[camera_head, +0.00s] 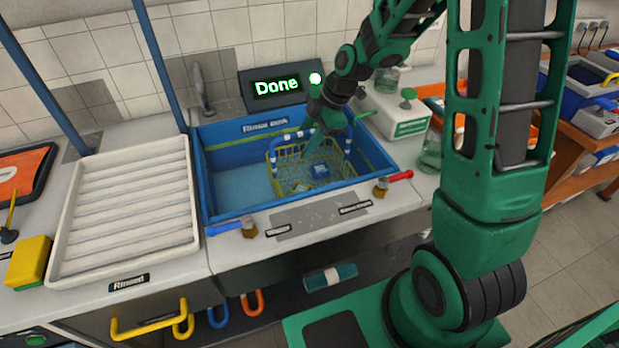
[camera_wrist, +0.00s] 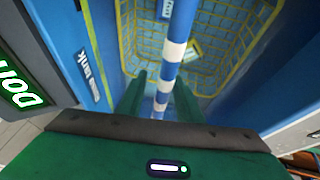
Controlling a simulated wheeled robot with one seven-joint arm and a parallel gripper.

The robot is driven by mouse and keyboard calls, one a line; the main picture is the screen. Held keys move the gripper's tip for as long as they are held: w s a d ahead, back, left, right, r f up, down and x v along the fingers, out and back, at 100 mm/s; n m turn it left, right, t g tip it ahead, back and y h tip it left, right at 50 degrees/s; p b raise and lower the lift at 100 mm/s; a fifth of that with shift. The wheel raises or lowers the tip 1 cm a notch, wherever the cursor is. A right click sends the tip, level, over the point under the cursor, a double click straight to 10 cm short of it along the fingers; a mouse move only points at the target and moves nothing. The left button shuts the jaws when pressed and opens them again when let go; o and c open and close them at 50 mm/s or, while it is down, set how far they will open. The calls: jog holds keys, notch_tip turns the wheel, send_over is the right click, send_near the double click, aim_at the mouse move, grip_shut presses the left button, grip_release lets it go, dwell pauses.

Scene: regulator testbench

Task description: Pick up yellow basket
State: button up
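The yellow wire basket (camera_head: 289,178) sits in the blue rinse tank (camera_head: 228,184), with a few small items inside it. Its blue-and-white striped handle (camera_head: 284,140) stands up over it. In the wrist view the handle (camera_wrist: 175,50) runs down between the two green fingers of my gripper (camera_wrist: 160,103), and the basket's yellow mesh (camera_wrist: 236,62) shows below. The fingers are apart, with a gap visible on each side of the handle. In the head view my gripper is over the basket and its fingertips are partly hidden.
A white ribbed tray (camera_head: 127,205) labelled "Rinsed" lies left of the tank. A lit "Done" display (camera_head: 277,87) and a faucet (camera_head: 202,92) stand behind it. Blue (camera_head: 226,227) and red (camera_head: 400,176) valve handles sit at the front edge. A glass bottle (camera_head: 431,153) is at right.

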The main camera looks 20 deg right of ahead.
jog(key=shift+f, duration=0.25)
dwell(0.5)
grip_shut()
dwell(1.4)
